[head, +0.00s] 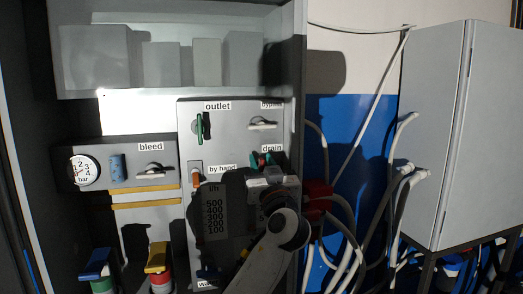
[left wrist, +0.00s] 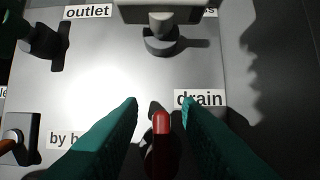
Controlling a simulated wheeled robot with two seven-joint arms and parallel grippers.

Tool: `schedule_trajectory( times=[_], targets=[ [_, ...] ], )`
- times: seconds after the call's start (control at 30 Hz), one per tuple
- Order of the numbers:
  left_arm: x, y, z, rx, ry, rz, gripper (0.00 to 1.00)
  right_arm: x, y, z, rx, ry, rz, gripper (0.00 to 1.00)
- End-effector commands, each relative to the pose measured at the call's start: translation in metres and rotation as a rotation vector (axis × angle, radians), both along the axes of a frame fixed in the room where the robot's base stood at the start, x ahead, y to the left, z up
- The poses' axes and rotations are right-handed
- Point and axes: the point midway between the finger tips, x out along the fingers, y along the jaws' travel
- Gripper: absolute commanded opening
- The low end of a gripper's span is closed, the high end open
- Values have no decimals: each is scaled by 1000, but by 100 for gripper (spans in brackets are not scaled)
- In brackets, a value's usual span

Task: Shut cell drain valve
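The drain valve is on the grey panel under the "drain" label, and its red handle (left wrist: 161,148) stands upright in the left wrist view. In the head view the handle (head: 266,158) is mostly hidden by my left gripper (head: 262,160). In the left wrist view my left gripper (left wrist: 160,106) has its two teal fingers apart, one on each side of the red handle. A gap shows between the handle and each finger. My right gripper is in neither view.
The green outlet handle (head: 199,128) and the grey bypass handle (head: 262,124) are above. The orange by-hand handle (head: 196,178) is to the left, with the bleed valve (head: 152,169) beyond. Hoses (head: 345,225) and a grey cabinet (head: 435,130) are on the right.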

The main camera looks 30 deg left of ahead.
Motion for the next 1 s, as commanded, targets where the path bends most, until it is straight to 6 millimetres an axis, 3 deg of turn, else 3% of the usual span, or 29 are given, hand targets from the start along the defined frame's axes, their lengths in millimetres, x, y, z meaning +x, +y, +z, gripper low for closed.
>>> schedule_trajectory(
  times=[0.4,0.6,1.0],
  targets=[
    [5,6,2,0,0,-1,29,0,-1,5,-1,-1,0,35],
    [5,6,2,0,2,-1,0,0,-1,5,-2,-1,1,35],
    [6,5,1,32,39,-2,0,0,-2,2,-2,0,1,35]
  ],
)
